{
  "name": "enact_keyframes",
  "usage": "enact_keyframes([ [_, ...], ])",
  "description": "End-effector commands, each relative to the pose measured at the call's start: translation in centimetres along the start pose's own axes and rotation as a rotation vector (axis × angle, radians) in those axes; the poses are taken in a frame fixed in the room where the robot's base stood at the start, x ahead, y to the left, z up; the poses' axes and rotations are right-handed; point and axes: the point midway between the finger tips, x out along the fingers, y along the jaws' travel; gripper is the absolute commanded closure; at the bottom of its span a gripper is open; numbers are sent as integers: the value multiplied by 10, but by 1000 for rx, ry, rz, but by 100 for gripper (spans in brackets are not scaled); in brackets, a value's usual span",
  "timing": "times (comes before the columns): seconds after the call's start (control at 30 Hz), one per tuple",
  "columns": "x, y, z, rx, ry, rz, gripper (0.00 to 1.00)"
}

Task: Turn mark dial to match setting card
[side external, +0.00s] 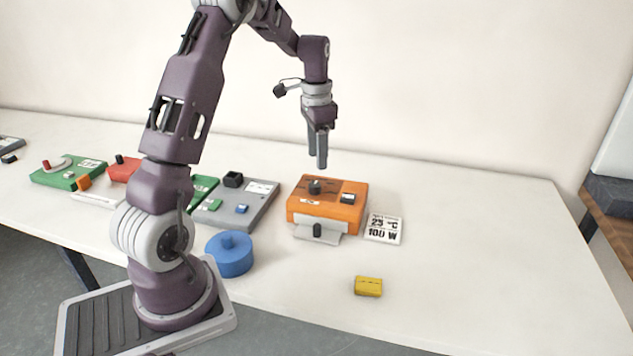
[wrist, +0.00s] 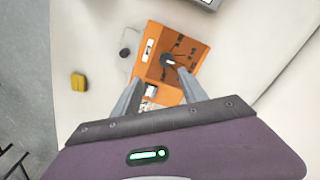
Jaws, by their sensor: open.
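An orange box (side external: 327,207) stands on the white table, and it fills the middle of the wrist view (wrist: 165,65). A dark dial (side external: 315,187) with a pointer sits on its top; the dial also shows in the wrist view (wrist: 168,60) with marks around it. A second dark knob (side external: 317,230) is on a pale front plate. The white setting card (side external: 383,229) lies to the right of the box and reads "25 °C, 100 W". My gripper (side external: 319,164) is open and empty, above the box, apart from the dial.
A yellow block (side external: 368,286) lies in front. A grey panel (side external: 246,207) and green and red units stand farther left. The table's right part is clear.

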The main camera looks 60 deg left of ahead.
Motion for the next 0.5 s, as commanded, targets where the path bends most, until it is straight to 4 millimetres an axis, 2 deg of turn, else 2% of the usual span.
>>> enact_keyframes([
  [0.03, 11, -10, 2, 5, -12, 9, 50],
  [0.1, 21, -17, 3, 13, -20, 15, 50],
  [0.4, 74, -16, 4, 16, -23, 18, 50],
  [0.5, 85, -16, 4, 16, -21, 17, 50],
])
